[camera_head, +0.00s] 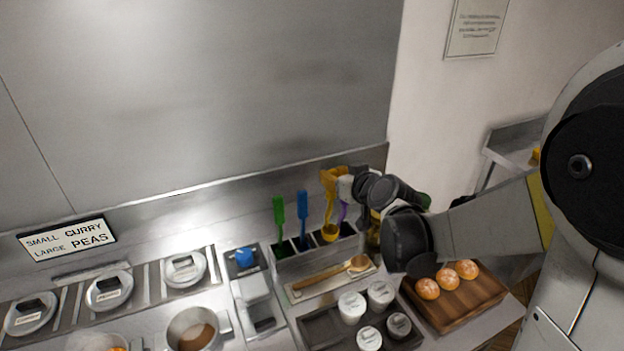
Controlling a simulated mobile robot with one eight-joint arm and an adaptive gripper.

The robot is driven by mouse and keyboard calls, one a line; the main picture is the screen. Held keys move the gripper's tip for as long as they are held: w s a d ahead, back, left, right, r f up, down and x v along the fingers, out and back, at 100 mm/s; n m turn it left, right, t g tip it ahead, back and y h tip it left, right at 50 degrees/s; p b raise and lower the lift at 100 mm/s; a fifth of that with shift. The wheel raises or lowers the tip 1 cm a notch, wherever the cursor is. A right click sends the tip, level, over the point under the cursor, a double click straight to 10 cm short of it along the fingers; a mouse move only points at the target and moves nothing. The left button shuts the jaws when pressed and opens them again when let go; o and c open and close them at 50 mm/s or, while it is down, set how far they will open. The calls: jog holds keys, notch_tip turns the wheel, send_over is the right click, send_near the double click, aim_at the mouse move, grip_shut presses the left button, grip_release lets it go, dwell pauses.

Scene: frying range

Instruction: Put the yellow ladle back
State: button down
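The yellow ladle (330,230) hangs upright, handle up and bowl down, over the utensil holder (289,267). Its bowl shows at about the level of the holder's opening; I cannot tell whether it is inside the slot or just above it. My gripper (332,181) is at the top of the ladle's handle and appears shut on it; the fingers are small and partly blend with the yellow. A green utensil (279,222) and a blue utensil (302,215) stand in the slots to the left. A purple handle (343,212) shows just right of the yellow ladle.
A wooden spoon (325,276) lies on a tray in front of the holder. White-lidded tubs (352,306) stand in a dark tray. Bread rolls (447,279) sit on a wooden board (467,305) below my arm. The steel back wall (230,90) rises behind.

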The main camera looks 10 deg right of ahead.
aim_at(331, 207)
jog(key=shift+w+a+f+b, duration=0.2)
jog(key=shift+w+f+b, duration=0.1)
jog(key=shift+f, duration=0.6)
jog(key=shift+w+a+f+b, duration=0.15)
jog(key=shift+w+f+b, duration=0.2)
jog(key=shift+f, duration=0.5)
jog(key=shift+w+a+f+b, duration=0.2)
jog(key=shift+w+f+b, duration=0.1)
jog(key=shift+f, duration=0.7)
jog(key=shift+f, duration=0.2)
jog(key=c, duration=1.3)
grip_release()
jog(key=shift+r, duration=0.1)
